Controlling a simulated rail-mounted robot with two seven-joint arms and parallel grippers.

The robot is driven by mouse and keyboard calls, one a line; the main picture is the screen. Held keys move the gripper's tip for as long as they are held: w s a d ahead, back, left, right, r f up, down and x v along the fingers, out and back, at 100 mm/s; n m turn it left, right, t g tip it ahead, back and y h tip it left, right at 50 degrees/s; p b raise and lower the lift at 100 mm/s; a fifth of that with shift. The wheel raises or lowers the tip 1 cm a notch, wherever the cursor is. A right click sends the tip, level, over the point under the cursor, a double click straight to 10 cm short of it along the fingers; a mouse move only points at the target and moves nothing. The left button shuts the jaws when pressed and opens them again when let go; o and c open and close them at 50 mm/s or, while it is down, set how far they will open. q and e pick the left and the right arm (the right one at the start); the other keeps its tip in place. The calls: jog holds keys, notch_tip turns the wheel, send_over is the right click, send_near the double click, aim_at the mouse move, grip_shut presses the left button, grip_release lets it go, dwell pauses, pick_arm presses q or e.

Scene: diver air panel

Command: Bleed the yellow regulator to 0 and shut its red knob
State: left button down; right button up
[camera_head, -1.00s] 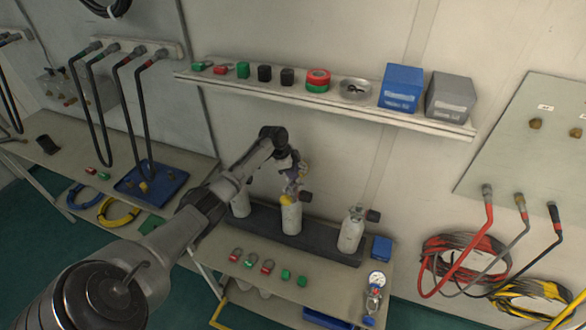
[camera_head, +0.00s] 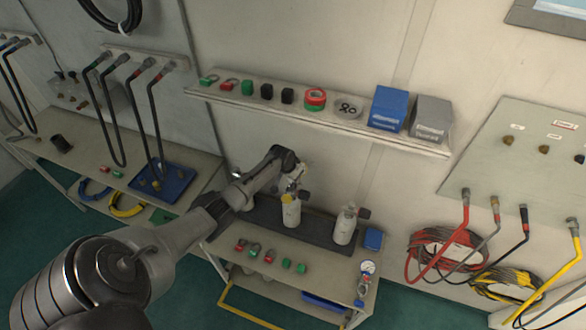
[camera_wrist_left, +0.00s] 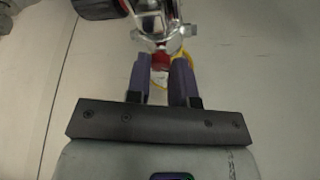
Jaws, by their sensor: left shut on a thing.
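The middle white cylinder (camera_head: 291,215) stands upright on the cart, with yellow at its neck. My left gripper (camera_head: 298,180) is at the valve on top of this cylinder. In the left wrist view, the fingers (camera_wrist_left: 161,85) are shut on a small red knob (camera_wrist_left: 161,62), with its front end showing between the tips. A shiny metal regulator body (camera_wrist_left: 155,22) lies just beyond the knob, and part of a yellow ring (camera_wrist_left: 186,58) shows behind it. No dial reading is visible on this regulator. My right gripper is not in view.
Another white cylinder (camera_head: 345,226) stands to the right. A regulator with a gauge (camera_head: 367,268) is at the cart's right end. Several red and green fittings (camera_head: 255,249) lie along the cart's front. A shelf (camera_head: 290,112) runs along the wall above.

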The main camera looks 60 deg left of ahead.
pick_arm(q)
jog(key=shift+d+r+n+y+p, duration=0.2)
jog(key=shift+n+y+p, duration=0.2)
jog(key=shift+n+p, duration=0.4)
jog(key=n+p, duration=0.1)
jog(key=n, duration=0.2)
jog(key=shift+w+g+y, duration=0.1)
jog(key=shift+g+y, duration=0.3)
jog(key=shift+f+n+g+y, duration=0.15)
jog(key=shift+n+g+y, duration=0.15)
jog(key=shift+n, duration=0.8)
jog(key=shift+w+n+g+y, duration=0.1)
jog(key=shift+n+g+y, duration=0.25)
jog(key=shift+n, duration=0.85)
jog(key=c, duration=1)
grip_release()
jog(key=shift+p, duration=0.3)
